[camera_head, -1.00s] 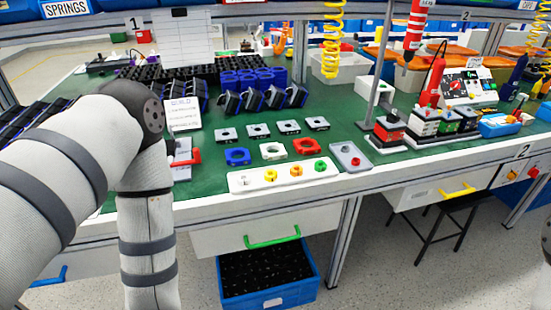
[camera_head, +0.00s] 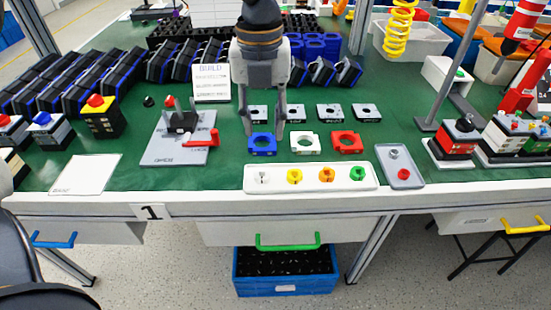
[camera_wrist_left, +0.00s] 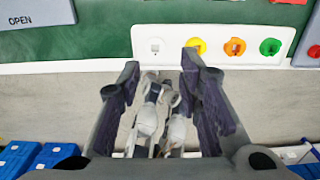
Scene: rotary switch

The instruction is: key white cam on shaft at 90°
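The white cam (camera_head: 262,178) sits at the left end of a white tray (camera_head: 318,186), beside yellow, orange and green cams. It also shows in the left wrist view (camera_wrist_left: 155,46), beyond the fingertips. A grey fixture plate (camera_head: 172,152) stands left of the tray with a dark block (camera_head: 183,121), an upright post and a red handle (camera_head: 203,139). My left gripper (camera_head: 262,120) points down in front of the blue square part, its fingers apart. In the left wrist view the gripper (camera_wrist_left: 160,66) is open and empty. My right gripper is not in view.
Blue (camera_head: 262,144), white (camera_head: 305,142) and red (camera_head: 347,142) square parts lie behind the tray, with several grey plates behind them. A grey tray (camera_head: 400,166) stands to the right. Finished switches and a white sheet (camera_head: 86,174) are at left. Green mat is bare between.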

